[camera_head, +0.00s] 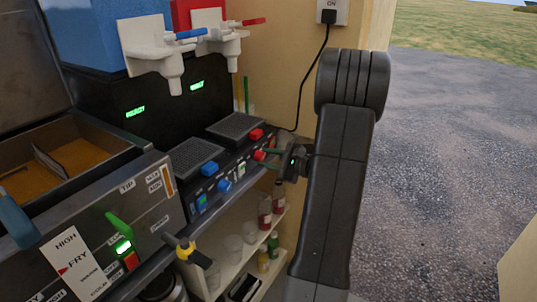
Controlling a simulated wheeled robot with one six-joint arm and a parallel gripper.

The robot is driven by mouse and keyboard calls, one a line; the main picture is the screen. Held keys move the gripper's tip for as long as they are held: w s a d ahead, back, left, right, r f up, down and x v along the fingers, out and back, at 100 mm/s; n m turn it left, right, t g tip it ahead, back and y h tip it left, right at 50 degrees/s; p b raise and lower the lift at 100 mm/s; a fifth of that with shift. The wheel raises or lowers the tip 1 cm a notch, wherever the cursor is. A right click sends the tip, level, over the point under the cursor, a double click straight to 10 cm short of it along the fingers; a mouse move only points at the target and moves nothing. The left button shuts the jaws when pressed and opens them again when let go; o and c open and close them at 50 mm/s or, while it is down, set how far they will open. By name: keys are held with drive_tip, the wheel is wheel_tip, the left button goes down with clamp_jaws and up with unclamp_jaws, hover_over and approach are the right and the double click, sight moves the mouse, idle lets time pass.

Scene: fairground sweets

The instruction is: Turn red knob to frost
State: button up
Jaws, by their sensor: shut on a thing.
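A slush machine with a black front panel (250,168) stands left of my arm.
Blue controls (224,185) sit further left on the panel. A white tap with a red lever (254,21) hangs above, beside one with a blue lever (192,33). A shelf (240,258) below holds bottles and glasses. A fryer (130,220) stands at left; open ground lies right.

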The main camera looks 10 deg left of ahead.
drive_tip(key=shift+f+m, duration=0.1)
drive_tip(key=shift+m, duration=0.2)
idle(0.4)
drive_tip(key=o, duration=1)
drive_tip(key=v, duration=1.3)
drive_tip(key=shift+d, duration=0.45)
drive_tip(key=shift+a, duration=0.1)
drive_tip(key=x, duration=1.3)
drive_tip(key=shift+a, duration=0.4)
